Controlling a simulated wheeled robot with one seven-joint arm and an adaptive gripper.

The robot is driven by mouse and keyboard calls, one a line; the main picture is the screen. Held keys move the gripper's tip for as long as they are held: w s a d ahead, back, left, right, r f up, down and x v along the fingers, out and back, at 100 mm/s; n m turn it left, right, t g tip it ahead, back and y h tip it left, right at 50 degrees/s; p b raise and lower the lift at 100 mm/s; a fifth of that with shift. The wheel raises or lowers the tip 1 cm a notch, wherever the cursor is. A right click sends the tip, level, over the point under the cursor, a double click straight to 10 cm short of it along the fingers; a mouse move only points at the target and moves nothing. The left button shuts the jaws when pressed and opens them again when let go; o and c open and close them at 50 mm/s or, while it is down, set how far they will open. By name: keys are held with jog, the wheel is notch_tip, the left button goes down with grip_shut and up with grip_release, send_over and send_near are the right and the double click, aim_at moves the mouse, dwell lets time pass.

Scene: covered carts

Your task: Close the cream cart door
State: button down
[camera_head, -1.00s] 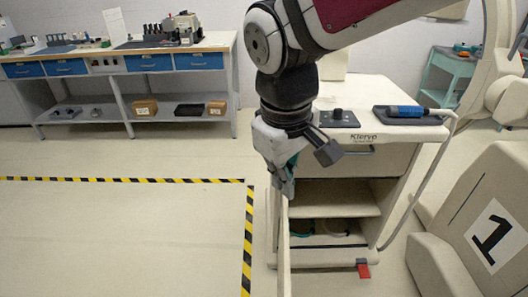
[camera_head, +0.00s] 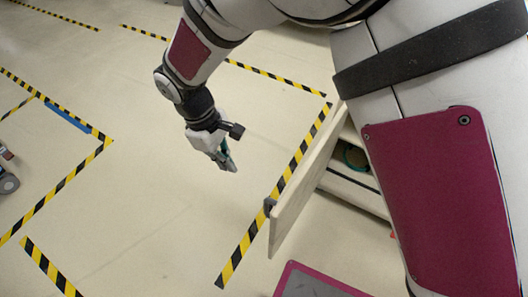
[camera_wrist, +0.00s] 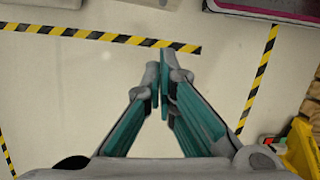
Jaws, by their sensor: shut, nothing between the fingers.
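The cream cart door (camera_head: 305,190) stands open in the head view, swung out from the cart (camera_head: 355,192). The cart's shelves show partly behind the door, with a round teal-rimmed item (camera_head: 354,156) inside. My arm hides much of the cart.
Yellow-black floor tape (camera_head: 240,250) runs beneath the door, and more tape crosses the floor. Open floor lies left of the door. A wheeled thing (camera_head: 8,180) is at the far left edge. A yellow object (camera_wrist: 302,148) stands at the wrist view's lower right.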

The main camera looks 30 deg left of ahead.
jog(key=d+f+b, duration=0.2)
jog(key=d+f, duration=0.4)
jog(key=f, duration=0.3)
jog(key=shift+w+d+f, duration=0.2)
jog(key=shift+d, duration=0.15)
